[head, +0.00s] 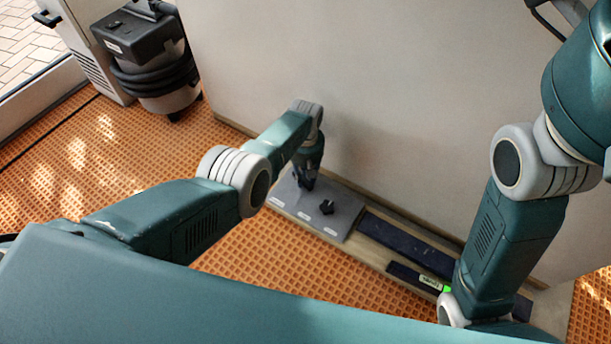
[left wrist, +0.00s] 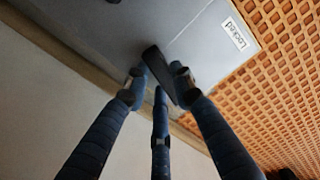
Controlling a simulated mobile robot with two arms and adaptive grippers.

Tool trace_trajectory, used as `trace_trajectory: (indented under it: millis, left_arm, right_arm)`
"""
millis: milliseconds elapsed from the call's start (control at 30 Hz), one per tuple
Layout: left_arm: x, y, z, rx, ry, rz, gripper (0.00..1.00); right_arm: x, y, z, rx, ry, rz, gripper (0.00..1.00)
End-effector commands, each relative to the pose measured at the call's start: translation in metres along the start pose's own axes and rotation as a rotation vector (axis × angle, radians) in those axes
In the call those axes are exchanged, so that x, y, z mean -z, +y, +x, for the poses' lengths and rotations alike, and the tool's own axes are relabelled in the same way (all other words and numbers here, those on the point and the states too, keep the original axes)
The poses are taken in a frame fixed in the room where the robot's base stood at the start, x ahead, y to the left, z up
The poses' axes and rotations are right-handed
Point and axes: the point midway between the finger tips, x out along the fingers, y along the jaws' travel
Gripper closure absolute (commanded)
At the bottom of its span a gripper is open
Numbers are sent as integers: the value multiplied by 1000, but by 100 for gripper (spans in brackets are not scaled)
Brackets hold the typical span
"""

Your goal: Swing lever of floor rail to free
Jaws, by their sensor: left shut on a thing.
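The floor rail (head: 291,205) is a grey plate on a wooden strip along the foot of the wall. Small white labels run along its front edge; in the left wrist view one label (left wrist: 234,34) reads "Locked". My left gripper (head: 306,181) reaches down to the plate's left part. In the left wrist view its fingers (left wrist: 160,78) are closed around a dark lever (left wrist: 156,62), which lies at a slant near the "Locked" label. The lever is mostly hidden by the gripper in the head view. A black knob (head: 326,207) stands on the plate further right. My right gripper is out of view.
The pale wall (head: 370,90) rises right behind the rail. Dark strips (head: 408,238) lie right of the plate, near my right arm. A vacuum-like machine (head: 150,65) stands at the back left. Orange waffle-patterned floor is clear in front of the rail.

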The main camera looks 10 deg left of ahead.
Motion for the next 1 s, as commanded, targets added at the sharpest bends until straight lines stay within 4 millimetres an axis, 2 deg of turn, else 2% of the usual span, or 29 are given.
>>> trace_trajectory:
  millis: [33, 67, 133, 467, 667, 867, 1000]
  left_arm:
    - [0, 0, 0, 0, 0, 1, 100]
    - [0, 0, 0, 0, 0, 1, 70]
    - [0, 0, 0, 0, 0, 1, 56]
    - [0, 0, -1, -1, 0, 1, 56]
    - [0, 2, -10, -2, 1, 2, 56]
    - [0, 0, -32, -3, 2, 2, 56]
    - [0, 1, -60, -5, 2, 1, 56]
  right_arm:
    - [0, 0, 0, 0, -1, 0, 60]
    - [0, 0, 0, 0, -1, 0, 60]
    - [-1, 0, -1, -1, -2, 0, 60]
    - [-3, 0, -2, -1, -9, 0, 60]
    - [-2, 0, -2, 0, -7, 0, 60]
    - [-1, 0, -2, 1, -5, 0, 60]
    - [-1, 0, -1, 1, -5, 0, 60]
